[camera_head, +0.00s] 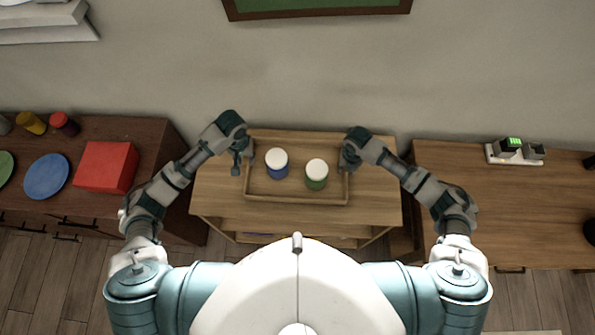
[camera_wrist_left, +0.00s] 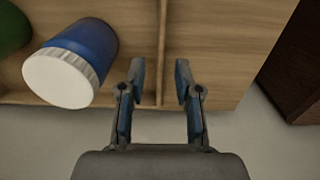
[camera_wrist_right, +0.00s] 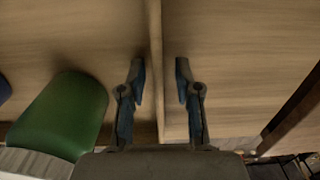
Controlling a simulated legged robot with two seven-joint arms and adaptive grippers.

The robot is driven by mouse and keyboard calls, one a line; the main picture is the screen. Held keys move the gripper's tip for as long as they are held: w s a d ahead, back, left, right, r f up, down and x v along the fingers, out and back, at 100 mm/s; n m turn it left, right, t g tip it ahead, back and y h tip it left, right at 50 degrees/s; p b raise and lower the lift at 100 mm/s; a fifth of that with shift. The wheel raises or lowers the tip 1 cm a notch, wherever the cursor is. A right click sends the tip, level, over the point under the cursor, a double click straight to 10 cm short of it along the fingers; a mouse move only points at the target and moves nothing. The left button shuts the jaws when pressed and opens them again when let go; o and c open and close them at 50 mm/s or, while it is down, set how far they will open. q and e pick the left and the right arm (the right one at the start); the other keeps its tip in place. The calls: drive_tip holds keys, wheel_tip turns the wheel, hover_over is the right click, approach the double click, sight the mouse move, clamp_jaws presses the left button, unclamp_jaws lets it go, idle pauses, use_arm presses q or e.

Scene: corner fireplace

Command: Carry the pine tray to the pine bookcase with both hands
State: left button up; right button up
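The pine tray (camera_head: 297,200) rests on top of the low pine bookcase (camera_head: 376,190). A blue jar (camera_head: 277,170) and a green jar (camera_head: 316,182), both with white lids, stand upright in it. My left gripper (camera_head: 243,165) is at the tray's left side; in the left wrist view its open fingers (camera_wrist_left: 160,82) are on either side of the tray wall, with gaps visible. My right gripper (camera_head: 347,163) is at the right side; in the right wrist view its open fingers (camera_wrist_right: 160,80) also straddle the wall (camera_wrist_right: 156,40) without visibly pressing it.
A dark cabinet on the left (camera_head: 150,150) bears a red box (camera_head: 107,166), a blue plate (camera_head: 47,176) and small jars. A wooden cabinet on the right (camera_head: 490,210) bears a device with a green display (camera_head: 514,142). The wall is close behind the bookcase.

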drive_tip(key=shift+r, duration=0.25)
use_arm(q)
wheel_tip(320, 180, up, 4)
drive_tip(key=shift+f, duration=0.15)
use_arm(e)
wheel_tip(320, 180, up, 11)
drive_tip(key=shift+r, duration=0.15)
use_arm(q)
drive_tip(key=shift+s, duration=0.15)
idle(0.4)
